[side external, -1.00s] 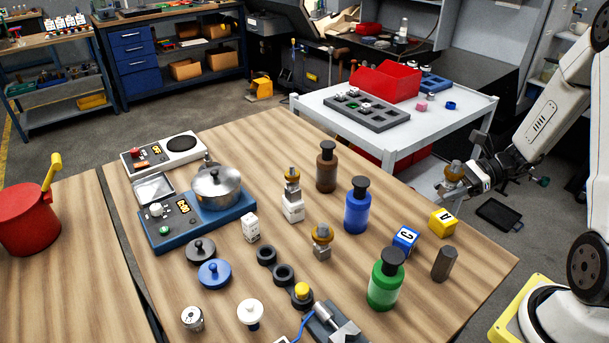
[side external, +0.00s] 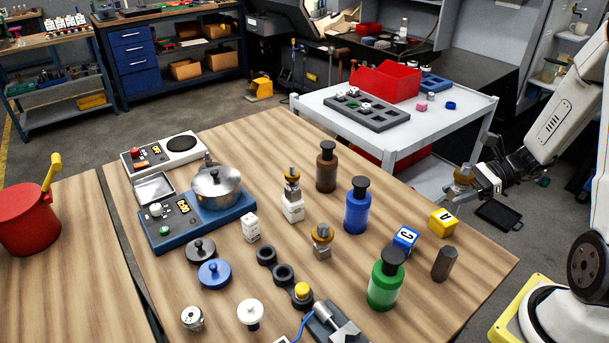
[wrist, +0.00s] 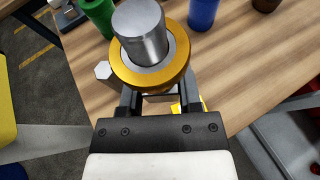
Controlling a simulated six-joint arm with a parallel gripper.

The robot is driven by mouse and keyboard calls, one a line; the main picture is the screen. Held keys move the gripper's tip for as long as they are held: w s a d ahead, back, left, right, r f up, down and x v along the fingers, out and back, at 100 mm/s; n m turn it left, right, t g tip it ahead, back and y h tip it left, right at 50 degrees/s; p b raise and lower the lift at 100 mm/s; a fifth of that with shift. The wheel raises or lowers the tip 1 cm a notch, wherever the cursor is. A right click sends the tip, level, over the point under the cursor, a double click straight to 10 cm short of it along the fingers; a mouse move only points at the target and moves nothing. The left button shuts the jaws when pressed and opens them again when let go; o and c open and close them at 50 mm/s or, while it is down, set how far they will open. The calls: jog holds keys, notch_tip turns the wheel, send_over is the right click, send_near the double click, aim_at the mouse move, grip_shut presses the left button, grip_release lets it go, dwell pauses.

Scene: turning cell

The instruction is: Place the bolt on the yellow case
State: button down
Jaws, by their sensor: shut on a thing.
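My gripper (side external: 472,182) is shut on a part with a gold ring and a steel cylinder (side external: 463,172), held in the air off the table's right side. In the wrist view the gold-ringed part (wrist: 140,32) hides the grip itself. I cannot tell whether this part is the bolt. A yellow block marked A (side external: 442,223), the only yellow case-like thing on this table, sits near its right edge, below and left of my gripper. A dark hexagonal piece (side external: 443,263) stands in front of it.
A blue block marked C (side external: 405,240), a green bottle (side external: 385,283) and a blue bottle (side external: 357,208) stand left of the yellow block. A white side table (side external: 440,125) stands behind.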

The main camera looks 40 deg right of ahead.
jog(key=shift+d, duration=0.1)
jog(key=shift+w+d+f+n+g+y, duration=0.1)
jog(key=shift+w+d+n+g+y, duration=0.15)
jog(key=shift+w+d, duration=0.45)
jog(key=shift+w+d+n+g+y, duration=0.15)
jog(key=shift+w+d+n, duration=0.15)
jog(key=shift+d, duration=0.6)
send_over(445, 217)
jog(key=shift+d+f, duration=0.1)
jog(key=shift+f, duration=2.15)
jog(key=shift+f, duration=1.75)
jog(key=shift+f, duration=0.1)
jog(key=shift+c, duration=1.4)
grip_release()
